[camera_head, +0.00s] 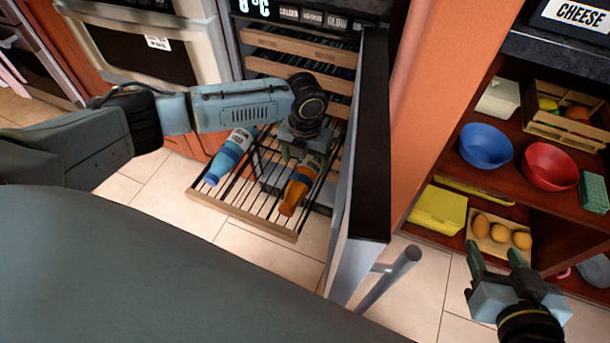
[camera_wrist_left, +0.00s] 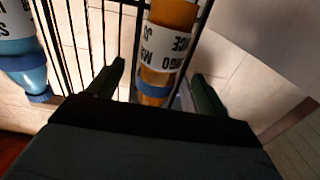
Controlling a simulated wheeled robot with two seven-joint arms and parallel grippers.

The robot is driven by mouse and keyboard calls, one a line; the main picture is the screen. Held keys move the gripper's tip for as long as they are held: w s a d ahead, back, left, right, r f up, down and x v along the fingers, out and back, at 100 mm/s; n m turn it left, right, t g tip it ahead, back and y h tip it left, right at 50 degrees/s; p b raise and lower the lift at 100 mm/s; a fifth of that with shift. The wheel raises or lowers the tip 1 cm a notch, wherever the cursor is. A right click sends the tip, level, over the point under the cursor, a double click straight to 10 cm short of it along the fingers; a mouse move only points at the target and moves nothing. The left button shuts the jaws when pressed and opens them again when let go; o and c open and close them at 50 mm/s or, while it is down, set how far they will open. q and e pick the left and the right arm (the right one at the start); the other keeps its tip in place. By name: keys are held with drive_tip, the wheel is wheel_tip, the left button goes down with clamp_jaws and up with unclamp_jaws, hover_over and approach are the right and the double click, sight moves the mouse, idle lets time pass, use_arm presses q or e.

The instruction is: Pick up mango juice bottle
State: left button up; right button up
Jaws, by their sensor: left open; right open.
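The mango juice bottle (camera_head: 297,188) is orange with a white label and lies on the pulled-out wire rack (camera_head: 262,226) of the drink cooler. In the left wrist view the bottle (camera_wrist_left: 168,45) lies with its blue cap end between my left gripper's fingers (camera_wrist_left: 155,95). My left gripper (camera_head: 300,155) is open above the rack, at the bottle's label end in the head view; its fingertips are partly hidden there. My right gripper (camera_head: 492,262) is open and empty at the lower right, apart from the bottle.
A blue bottle (camera_head: 230,155) lies on the same rack, to the left; it also shows in the left wrist view (camera_wrist_left: 22,50). The open cooler door (camera_head: 362,150) stands right of the rack. Shelves beyond hold a blue bowl (camera_head: 485,146) and a red bowl (camera_head: 549,167).

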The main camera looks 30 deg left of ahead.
sight(305, 168)
use_arm(q)
drive_tip(key=f+b, duration=0.1)
drive_tip(key=f, duration=0.2)
drive_tip(key=shift+s+f+b, duration=0.2)
drive_tip(key=shift+b, duration=0.15)
drive_tip(key=shift+f, duration=0.1)
drive_tip(key=c, duration=1.3)
use_arm(e)
wheel_tip(305, 168, up, 8)
drive_tip(key=w+a+t+y, duration=0.2)
drive_tip(key=t, duration=0.3)
drive_tip(key=shift+a+t, duration=0.15)
drive_tip(key=shift+t, duration=0.15)
